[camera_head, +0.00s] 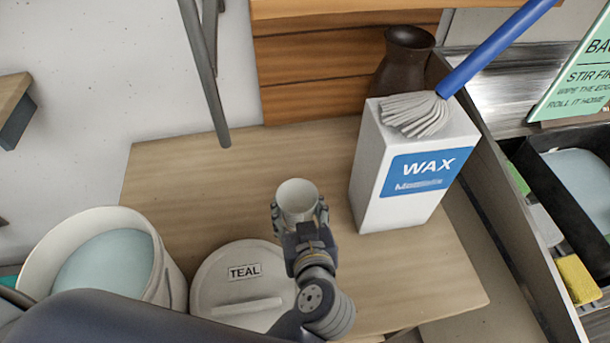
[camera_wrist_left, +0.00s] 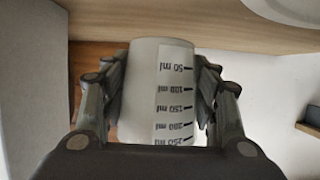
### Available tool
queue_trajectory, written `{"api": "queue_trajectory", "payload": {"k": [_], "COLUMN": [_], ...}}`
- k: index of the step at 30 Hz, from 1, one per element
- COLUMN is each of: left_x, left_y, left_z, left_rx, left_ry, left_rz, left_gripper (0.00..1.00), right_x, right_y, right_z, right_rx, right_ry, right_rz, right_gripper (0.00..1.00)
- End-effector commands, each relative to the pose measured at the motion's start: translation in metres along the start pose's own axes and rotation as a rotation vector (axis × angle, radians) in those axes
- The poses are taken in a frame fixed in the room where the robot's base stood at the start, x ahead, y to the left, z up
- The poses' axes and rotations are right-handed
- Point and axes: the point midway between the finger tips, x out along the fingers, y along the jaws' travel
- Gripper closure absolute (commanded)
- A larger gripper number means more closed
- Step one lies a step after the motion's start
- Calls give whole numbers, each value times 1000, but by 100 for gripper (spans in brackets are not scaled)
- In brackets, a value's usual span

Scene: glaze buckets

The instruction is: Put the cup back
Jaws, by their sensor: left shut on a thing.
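The cup (camera_head: 297,197) is a white measuring cup with a millilitre scale on its side. My right gripper is not in view.
A bucket of pale blue glaze (camera_head: 105,268) stands at the left, next to a lid marked TEAL (camera_head: 240,287). The WAX box (camera_head: 408,165) carries a blue-handled mop-like brush (camera_head: 420,113). A dark vase (camera_head: 402,60) stands behind. A black tray (camera_head: 560,190) is at the right.

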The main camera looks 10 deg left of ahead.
Motion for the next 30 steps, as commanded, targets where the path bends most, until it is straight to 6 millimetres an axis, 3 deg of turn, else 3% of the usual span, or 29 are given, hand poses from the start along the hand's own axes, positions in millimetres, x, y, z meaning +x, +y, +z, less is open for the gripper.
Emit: {"api": "queue_trajectory", "payload": {"k": [6,12,17,24,30], "left_x": [56,97,110,122,125], "left_y": [16,27,31,31,31], "left_z": [-22,-33,-35,-8,-3], "left_rx": [-1,0,-1,2,-2], "left_ry": [4,2,0,-2,0], "left_rz": [-1,-1,-1,-1,0], "left_gripper": [80,80,80,80,80], "right_x": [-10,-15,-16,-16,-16], "right_y": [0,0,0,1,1], "right_z": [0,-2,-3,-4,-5], "right_rx": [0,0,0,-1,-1], "right_ry": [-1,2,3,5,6], "right_rz": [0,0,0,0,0], "right_gripper": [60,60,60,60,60]}}
